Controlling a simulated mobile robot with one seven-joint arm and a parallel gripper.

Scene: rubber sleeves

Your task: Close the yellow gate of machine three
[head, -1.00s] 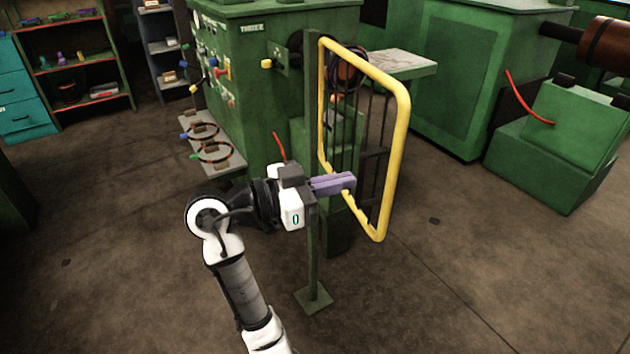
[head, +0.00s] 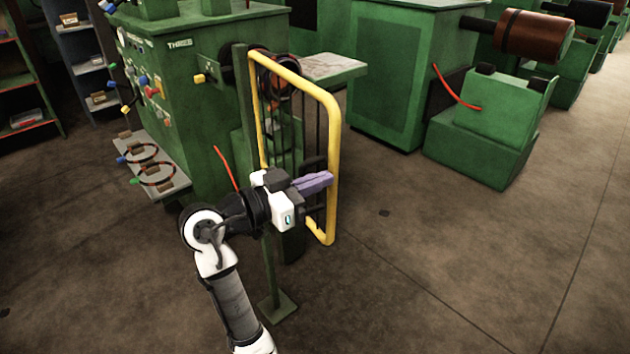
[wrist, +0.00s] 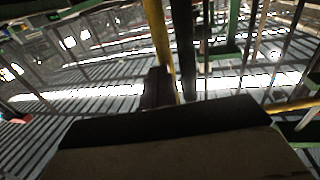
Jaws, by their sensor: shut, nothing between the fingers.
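The yellow gate (head: 334,150) is a tubular yellow frame with dark vertical bars. It hangs from a green post (head: 243,110) beside the green machine marked THREE (head: 195,105) and stands swung out from it. My gripper (head: 330,179) is shut and empty, its purple fingers in front of the gate's lower part, close to the outer upright. I cannot tell whether they touch it. My gripper hides part of the gate's lower frame and bars. In the wrist view, a yellow bar (wrist: 158,35) and dark bars are close ahead of the blurred fingers.
A shelf with looped cables (head: 150,170) juts from the machine's left side. A pale-topped bench (head: 325,66) is behind the gate. Another green machine (head: 490,130) with a copper-coloured roller (head: 535,35) stands at the right. The floor at front right is clear.

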